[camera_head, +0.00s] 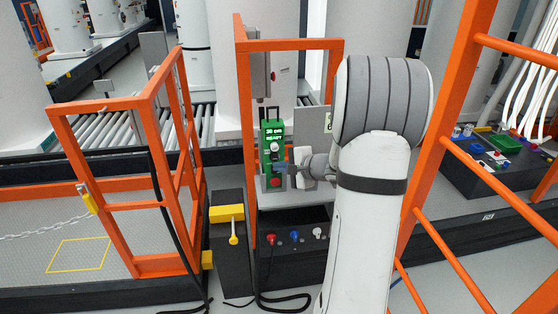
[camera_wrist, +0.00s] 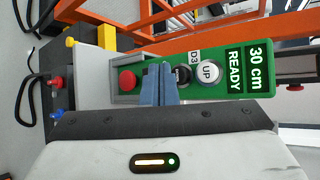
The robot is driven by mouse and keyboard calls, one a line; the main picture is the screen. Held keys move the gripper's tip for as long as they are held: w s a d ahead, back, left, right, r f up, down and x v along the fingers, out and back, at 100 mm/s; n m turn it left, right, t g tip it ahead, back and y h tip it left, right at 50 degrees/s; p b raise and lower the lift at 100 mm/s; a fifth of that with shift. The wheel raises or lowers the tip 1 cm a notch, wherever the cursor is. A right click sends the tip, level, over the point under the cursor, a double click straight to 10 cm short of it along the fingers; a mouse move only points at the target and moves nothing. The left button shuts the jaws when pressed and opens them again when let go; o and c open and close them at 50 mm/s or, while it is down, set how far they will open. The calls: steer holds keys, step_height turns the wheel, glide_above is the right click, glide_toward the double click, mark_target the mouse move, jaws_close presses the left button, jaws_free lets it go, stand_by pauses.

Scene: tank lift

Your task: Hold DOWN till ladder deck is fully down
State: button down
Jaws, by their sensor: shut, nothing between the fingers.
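The green control box (camera_head: 267,133) stands upright at the orange frame in the head view. It also shows in the wrist view (camera_wrist: 222,88), with a display (camera_wrist: 247,70) reading "30 cm READY". On it are a white UP button (camera_wrist: 208,72), a black button (camera_wrist: 183,75) and a red button (camera_wrist: 128,80). My gripper (camera_wrist: 165,72) is shut and empty, its blue fingertips right beside the black button and partly covering its side. I cannot tell whether they touch it. In the head view my gripper (camera_head: 283,167) is in front of the box's lower half.
An orange-railed deck (camera_head: 110,220) with a chain is at the left. An orange ladder frame (camera_head: 440,130) rises at the right, close to my arm.

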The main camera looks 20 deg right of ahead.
steer(key=s+b, duration=0.1)
steer(key=s, duration=0.1)
steer(key=s+a, duration=0.1)
steer(key=s, duration=0.1)
steer(key=shift+a+b, duration=0.1)
steer(key=shift+b, duration=0.3)
steer(key=shift+w, duration=0.1)
stand_by(0.5)
steer(key=s+a+r+n+g+y, duration=0.2)
steer(key=s+a+n+g, duration=0.65)
steer(key=a, duration=0.75)
steer(key=s+n+h, duration=0.7)
steer(key=s+n, duration=0.1)
steer(key=s, duration=0.7)
steer(key=shift+s+d+r+g, duration=0.2)
steer(key=shift+s+d+g, duration=0.1)
steer(key=shift+s+g, duration=0.05)
